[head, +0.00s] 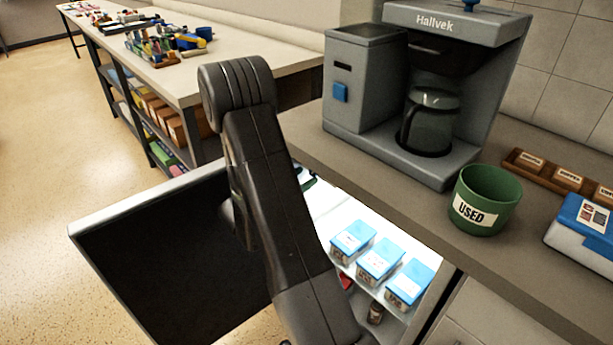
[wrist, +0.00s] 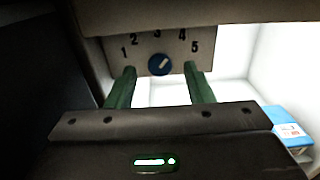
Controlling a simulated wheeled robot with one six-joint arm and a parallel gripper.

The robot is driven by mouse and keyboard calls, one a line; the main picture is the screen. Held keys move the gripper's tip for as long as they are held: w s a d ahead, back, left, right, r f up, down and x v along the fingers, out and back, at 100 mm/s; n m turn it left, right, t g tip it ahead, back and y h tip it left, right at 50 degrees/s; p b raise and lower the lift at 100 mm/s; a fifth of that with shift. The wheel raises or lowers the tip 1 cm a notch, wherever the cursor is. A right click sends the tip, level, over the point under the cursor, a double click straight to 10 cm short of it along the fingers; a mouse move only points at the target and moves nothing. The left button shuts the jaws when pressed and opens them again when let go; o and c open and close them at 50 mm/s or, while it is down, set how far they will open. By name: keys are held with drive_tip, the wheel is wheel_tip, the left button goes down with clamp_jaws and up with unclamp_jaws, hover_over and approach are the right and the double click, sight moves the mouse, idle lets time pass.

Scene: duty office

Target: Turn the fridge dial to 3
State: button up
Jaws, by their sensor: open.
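The fridge dial (wrist: 160,64) is a small round blue knob on a grey panel (wrist: 143,49) marked 1 to 5, in the wrist view. Its white mark slants up and to the right, roughly towards the 4, away from the 3 at the top. My gripper (wrist: 159,69) is open, with one green finger to the lower left of the dial and one to the lower right. Gaps show between the dial and both fingers. In the head view my arm reaches into the open, lit fridge (head: 323,205) and hides the dial.
Blue-lidded boxes (head: 379,262) stand on the fridge shelf, and one (wrist: 286,122) shows right of my gripper. The open fridge door (head: 150,255) is left of my arm. Above the fridge, the counter holds a coffee machine (head: 362,85) and a green USED pot (head: 486,198).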

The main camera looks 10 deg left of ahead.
drive_tip(key=shift+x, duration=0.95)
drive_tip(key=c, duration=1)
drive_tip(key=shift+o, duration=0.2)
drive_tip(key=n+p, duration=0.3)
drive_tip(key=shift+w+r+n, duration=0.1)
drive_tip(key=shift+n, duration=0.3)
drive_tip(key=shift+n+p, duration=1.3)
drive_tip(key=shift+n, duration=0.7)
